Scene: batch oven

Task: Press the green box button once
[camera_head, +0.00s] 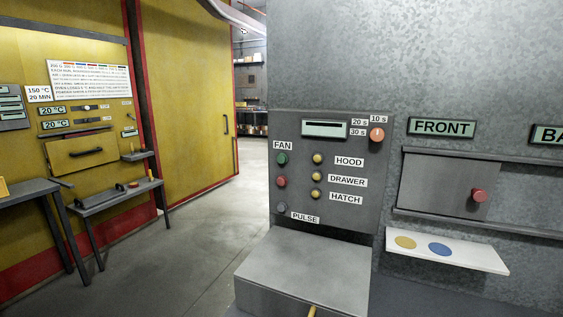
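A round green button (282,158) sits on the grey control panel (345,210), just below the FAN label (283,145). A red button (281,181) is below it, and a grey button (281,207) is lower, beside the PULSE label (305,217). Several small yellow buttons are to the right, by the HOOD (350,161), DRAWER (347,180) and HATCH (345,198) labels. An orange-red knob (377,134) is at the panel's upper right, with time labels around it. Neither gripper shows in the head view.
A grey box (305,270) juts out below the panel. To the right, a hatch door (445,185) with a red knob (479,195) is above a white shelf (480,258) bearing yellow and blue discs. The yellow oven (80,160) and benches stand left; open floor lies between.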

